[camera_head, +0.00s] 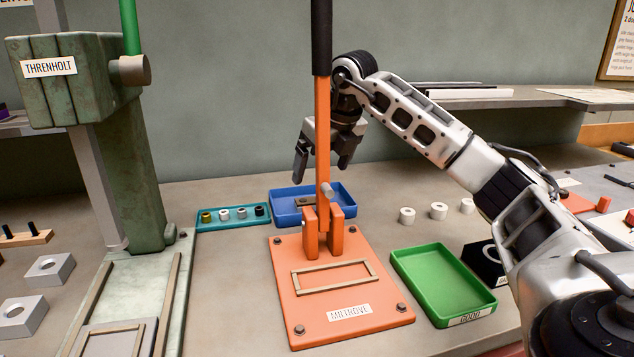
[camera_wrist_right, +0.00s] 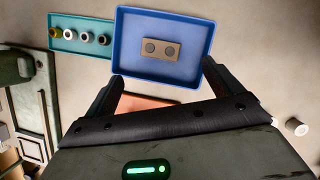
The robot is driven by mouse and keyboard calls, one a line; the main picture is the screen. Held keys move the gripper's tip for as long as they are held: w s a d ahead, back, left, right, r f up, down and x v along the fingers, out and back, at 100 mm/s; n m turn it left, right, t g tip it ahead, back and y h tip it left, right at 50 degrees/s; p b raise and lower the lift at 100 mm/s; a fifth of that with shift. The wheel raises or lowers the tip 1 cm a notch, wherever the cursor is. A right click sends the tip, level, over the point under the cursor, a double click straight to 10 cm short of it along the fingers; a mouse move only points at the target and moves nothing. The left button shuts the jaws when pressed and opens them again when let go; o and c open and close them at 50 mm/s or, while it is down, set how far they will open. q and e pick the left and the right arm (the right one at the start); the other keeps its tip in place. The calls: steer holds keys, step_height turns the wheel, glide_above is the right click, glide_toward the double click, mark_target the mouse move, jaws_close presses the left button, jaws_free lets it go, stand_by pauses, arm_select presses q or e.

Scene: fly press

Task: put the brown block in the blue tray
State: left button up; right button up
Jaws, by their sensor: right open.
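The brown block (camera_wrist_right: 160,50) lies flat inside the blue tray (camera_wrist_right: 133,18) in the right wrist view, with two dark round marks on its top. In the head view the blue tray (camera_head: 283,213) stands behind the orange press, and the brown block (camera_head: 304,203) shows in part beside the press lever. My right gripper (camera_head: 322,170) is above the tray. Its fingers are apart with nothing between them, and they also show in the right wrist view (camera_wrist_right: 160,82), apart from the block. My left gripper is not in view.
The orange press (camera_head: 370,306) has a tall upright lever (camera_head: 323,120) in front of my right gripper. A teal tray (camera_head: 234,223) with several small cylinders sits left of the blue tray. A green tray (camera_head: 440,275) and white rings (camera_head: 438,210) are on the right. A green press (camera_head: 140,170) stands left.

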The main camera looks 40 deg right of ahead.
steer(key=v, duration=0.4)
steer(key=shift+r, duration=0.25)
